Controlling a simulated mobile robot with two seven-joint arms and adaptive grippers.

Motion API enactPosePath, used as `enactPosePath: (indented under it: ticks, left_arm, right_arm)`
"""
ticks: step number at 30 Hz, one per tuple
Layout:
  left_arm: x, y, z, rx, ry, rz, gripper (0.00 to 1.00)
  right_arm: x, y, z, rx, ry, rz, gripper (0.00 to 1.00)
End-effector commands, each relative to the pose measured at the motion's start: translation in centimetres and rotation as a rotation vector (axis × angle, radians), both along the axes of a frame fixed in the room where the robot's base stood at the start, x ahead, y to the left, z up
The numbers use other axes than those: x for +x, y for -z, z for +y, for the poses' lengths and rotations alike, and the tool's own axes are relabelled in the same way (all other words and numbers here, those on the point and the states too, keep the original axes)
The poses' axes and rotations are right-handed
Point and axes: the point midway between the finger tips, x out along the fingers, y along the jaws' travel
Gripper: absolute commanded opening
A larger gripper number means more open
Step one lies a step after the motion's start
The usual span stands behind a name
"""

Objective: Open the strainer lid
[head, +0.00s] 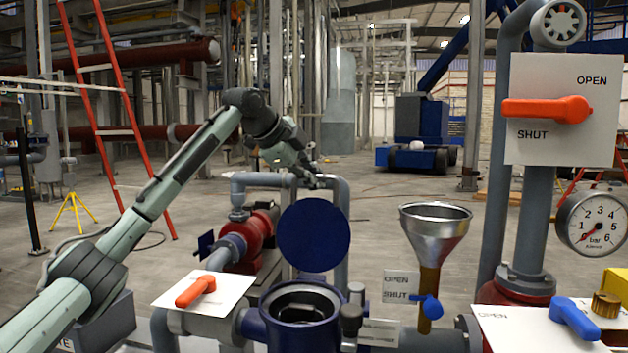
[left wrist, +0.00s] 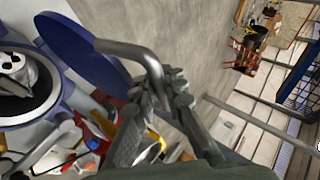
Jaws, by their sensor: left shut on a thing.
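The strainer (head: 301,338) is a dark blue round body at the bottom centre of the head view, its mouth uncovered. Its blue disc lid (head: 313,234) stands raised, roughly upright, behind the mouth. In the left wrist view the lid (left wrist: 82,48) is at upper left, with a bent grey handle (left wrist: 128,47) coming from it. My left gripper (left wrist: 160,88) is shut on this handle. In the head view my left gripper (head: 318,181) is just above and behind the lid, and the handle cannot be made out. My right gripper is not in view.
An orange-handled valve (head: 195,291) is left of the strainer. A metal funnel (head: 435,232) with a blue-handled valve (head: 431,307) stands to the right. A red pump (head: 257,235) and grey piping are behind. A pressure gauge (head: 593,223) is at far right. Open floor lies beyond.

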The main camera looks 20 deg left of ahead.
Motion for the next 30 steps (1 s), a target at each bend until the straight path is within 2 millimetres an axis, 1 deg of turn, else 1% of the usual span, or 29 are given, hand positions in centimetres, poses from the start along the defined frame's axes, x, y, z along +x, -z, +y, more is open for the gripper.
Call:
enactPosePath:
  ticks: [1,14,15,20,26,30]
  left_arm:
    - [0.09,-0.68,0.19,-0.005,-0.005,-0.008,0.00]
    - [0.18,-0.73,0.29,-0.008,-0.006,-0.003,0.00]
    - [0.18,-0.74,0.30,-0.008,-0.006,-0.003,0.12]
    - [0.16,-0.57,0.25,-0.007,-0.005,0.000,0.32]
    - [0.16,-0.30,0.16,-0.006,-0.003,0.005,0.32]
    - [0.00,-0.39,0.19,-0.005,-0.002,0.006,0.32]
  right_arm:
    - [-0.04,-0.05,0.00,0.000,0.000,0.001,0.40]
    - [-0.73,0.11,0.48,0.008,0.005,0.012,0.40]
    - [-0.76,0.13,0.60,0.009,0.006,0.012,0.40]
    - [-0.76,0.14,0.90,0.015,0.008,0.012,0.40]
    - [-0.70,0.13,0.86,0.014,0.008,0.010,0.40]
    - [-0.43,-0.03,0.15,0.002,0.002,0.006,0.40]
